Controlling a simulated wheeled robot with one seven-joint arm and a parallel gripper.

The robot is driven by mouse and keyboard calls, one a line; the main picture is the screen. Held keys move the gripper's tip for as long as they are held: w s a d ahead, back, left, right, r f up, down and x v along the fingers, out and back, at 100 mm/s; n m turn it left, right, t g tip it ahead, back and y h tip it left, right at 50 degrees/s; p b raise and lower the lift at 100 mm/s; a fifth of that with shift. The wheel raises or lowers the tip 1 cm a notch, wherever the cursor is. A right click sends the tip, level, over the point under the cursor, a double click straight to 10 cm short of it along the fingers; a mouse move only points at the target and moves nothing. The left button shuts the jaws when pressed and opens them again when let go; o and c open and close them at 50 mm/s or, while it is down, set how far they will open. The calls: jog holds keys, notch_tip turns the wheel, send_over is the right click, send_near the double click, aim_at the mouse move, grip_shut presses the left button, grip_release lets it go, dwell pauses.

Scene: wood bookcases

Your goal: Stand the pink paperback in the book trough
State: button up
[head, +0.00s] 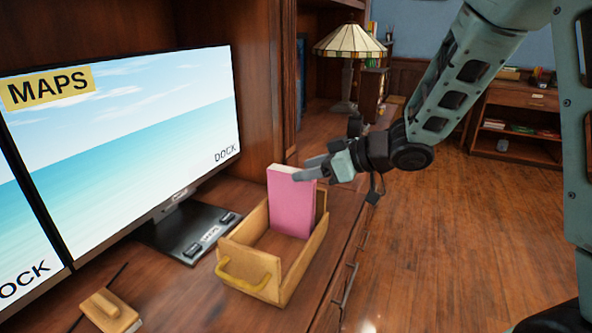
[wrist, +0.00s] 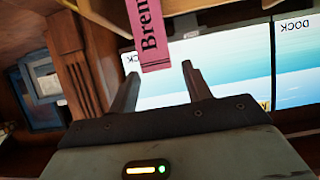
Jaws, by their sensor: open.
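The pink paperback (head: 291,203) stands upright in the far end of the wooden book trough (head: 262,262), its pages facing up. My gripper (head: 312,172) is beside the book's upper right edge in the head view, and the fingers partly overlap the book there. In the wrist view the book's pink spine (wrist: 154,40) with black lettering shows ahead of my gripper (wrist: 160,82), between and beyond the two spread fingertips. The fingers are open and hold nothing. The trough's floor near the yellow handle is empty.
Monitors (head: 130,130) stand close on the left, with a black stand (head: 188,232) beside the trough. A lamp (head: 348,45) stands further back. The floor on the right is open.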

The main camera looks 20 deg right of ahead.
jog(key=p+v, duration=0.1)
jog(key=v, duration=0.6)
jog(key=s+a+f+m+g+h, duration=0.1)
jog(key=s+a+f+g+h, duration=0.1)
jog(key=s+a+f+h, duration=0.25)
jog(key=s+a+f+m+g+h, duration=0.1)
jog(key=s+a+g+h, duration=0.15)
jog(key=s+a, duration=0.4)
jog(key=s+a+g, duration=0.1)
jog(key=s+g, duration=0.1)
jog(key=s, duration=0.5)
jog(key=s+a+g+h, duration=0.1)
jog(key=s+g, duration=0.1)
jog(key=s, duration=0.5)
jog(key=shift+s+a+f+n, duration=0.2)
jog(key=shift+s+a+n, duration=0.1)
jog(key=shift+s, duration=0.1)
jog(key=shift+g, duration=0.25)
